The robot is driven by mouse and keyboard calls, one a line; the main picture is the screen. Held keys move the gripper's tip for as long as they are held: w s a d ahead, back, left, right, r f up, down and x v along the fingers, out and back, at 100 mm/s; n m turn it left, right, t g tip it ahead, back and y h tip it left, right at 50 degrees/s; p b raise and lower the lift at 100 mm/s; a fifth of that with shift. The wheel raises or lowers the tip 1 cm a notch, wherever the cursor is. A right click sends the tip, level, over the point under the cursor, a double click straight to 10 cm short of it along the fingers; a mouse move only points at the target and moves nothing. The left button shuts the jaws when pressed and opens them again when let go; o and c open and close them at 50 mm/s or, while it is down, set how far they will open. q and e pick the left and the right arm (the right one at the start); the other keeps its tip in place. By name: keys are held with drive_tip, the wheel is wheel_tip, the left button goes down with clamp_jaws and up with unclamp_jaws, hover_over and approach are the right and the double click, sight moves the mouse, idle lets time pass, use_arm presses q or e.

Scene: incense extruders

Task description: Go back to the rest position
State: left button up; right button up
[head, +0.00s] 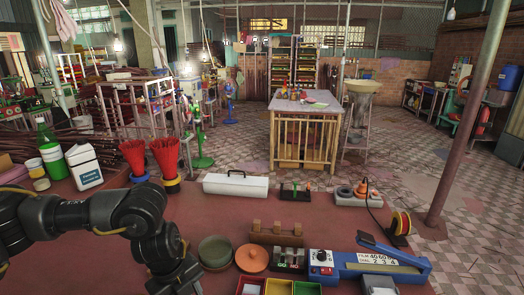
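My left arm (78,214) comes in from the left over the red-brown worktable (318,220). It bends at a joint (140,207) and points down to the bottom edge, where a wrist link (172,275) is cut off. The fingers of my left gripper are below the picture, so their state does not show. My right arm and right gripper are not in view. No held object shows.
Near the arm are a green bowl (214,251), an orange lid (251,258), red incense bundles (165,156) and a white canister (84,167). A blue sealer (375,262) lies at right.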

use_arm(q)
drive_tip(key=s+d+f+m+h, duration=0.1)
drive_tip(key=s+d+h, duration=0.2)
drive_tip(key=d, duration=0.4)
drive_tip(key=s+d+f+h, duration=0.2)
drive_tip(key=d+h, duration=0.1)
drive_tip(key=d, duration=0.5)
drive_tip(key=s+d+r+n+t+h, duration=0.1)
drive_tip(key=d+r+n+t+h, duration=0.45)
drive_tip(key=d+n, duration=0.2)
drive_tip(key=a+f+n+t+y, duration=0.4)
drive_tip(key=a+f+n+y, duration=0.35)
drive_tip(key=a+n, duration=0.45)
drive_tip(key=s+a+f+n+g+y, duration=0.3)
drive_tip(key=s+a+f, duration=0.3)
drive_tip(key=s+a, duration=0.25)
drive_tip(key=s+a+f+n+g+y, duration=0.2)
drive_tip(key=s+a+f+n+g, duration=0.1)
drive_tip(key=s+a+f, duration=0.45)
wheel_tip(320, 180, down, 22)
drive_tip(key=a+g, duration=0.1)
drive_tip(key=s+a+f+g, duration=0.1)
drive_tip(key=s+f, duration=0.8)
drive_tip(key=s+a+f, duration=0.2)
drive_tip(key=s+f, duration=0.7)
drive_tip(key=shift+a+g+y, duration=0.25)
drive_tip(key=shift+g+y, duration=0.05)
drive_tip(key=shift+g, duration=0.05)
